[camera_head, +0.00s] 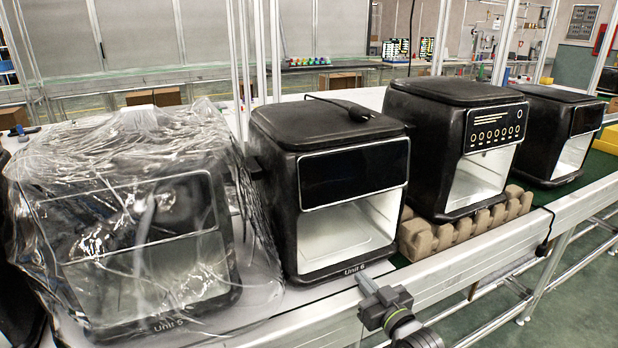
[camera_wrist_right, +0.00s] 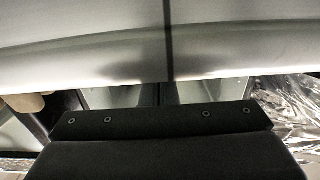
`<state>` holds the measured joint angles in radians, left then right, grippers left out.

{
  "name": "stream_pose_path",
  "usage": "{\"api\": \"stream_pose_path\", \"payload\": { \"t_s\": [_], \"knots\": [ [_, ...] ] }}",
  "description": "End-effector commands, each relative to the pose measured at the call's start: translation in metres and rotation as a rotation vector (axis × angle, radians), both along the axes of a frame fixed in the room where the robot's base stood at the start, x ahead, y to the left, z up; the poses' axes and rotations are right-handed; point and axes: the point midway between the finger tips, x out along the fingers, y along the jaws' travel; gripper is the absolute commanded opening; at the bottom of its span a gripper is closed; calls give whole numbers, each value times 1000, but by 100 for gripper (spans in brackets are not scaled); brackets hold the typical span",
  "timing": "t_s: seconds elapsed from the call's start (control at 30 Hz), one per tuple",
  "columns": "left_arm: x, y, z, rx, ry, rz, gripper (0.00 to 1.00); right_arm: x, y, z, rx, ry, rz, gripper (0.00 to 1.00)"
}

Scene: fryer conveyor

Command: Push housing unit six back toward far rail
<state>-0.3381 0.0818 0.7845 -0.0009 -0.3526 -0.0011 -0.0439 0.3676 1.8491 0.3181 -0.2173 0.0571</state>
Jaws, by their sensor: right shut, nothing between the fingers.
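Housing unit six (camera_head: 328,190) is a black box with a dark glass panel and an open, pale lower cavity. It stands upright on the conveyor, with a "Unit 6" label on its front lower edge. My right gripper (camera_head: 367,284) is shut and empty, low in front of the label's right end. Its tip looks very close to that edge; I cannot tell whether it touches. In the right wrist view, the dark gripper body (camera_wrist_right: 165,125) lies below a broad pale surface (camera_wrist_right: 160,50); the fingertips are hard to make out. My left gripper is out of view.
A plastic-wrapped housing (camera_head: 130,225) stands left of unit six, with a dark mesh basket (camera_head: 256,215) between them. A housing with printed controls (camera_head: 455,145) sits right on a brown moulded tray (camera_head: 465,225). Another housing (camera_head: 560,130) stands farther right. The conveyor's front rail (camera_head: 500,250) runs along the near side.

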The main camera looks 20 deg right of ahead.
Motion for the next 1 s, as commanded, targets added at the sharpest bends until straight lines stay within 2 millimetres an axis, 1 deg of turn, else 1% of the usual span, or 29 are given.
{"api": "stream_pose_path", "payload": {
  "t_s": [0.33,0.47,1.0],
  "knots": [
    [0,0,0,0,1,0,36,0,0,0,0,0,0,0],
    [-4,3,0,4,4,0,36,1,0,0,0,0,0,0],
    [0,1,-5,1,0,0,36,17,1,0,0,-1,0,0]
  ]
}}
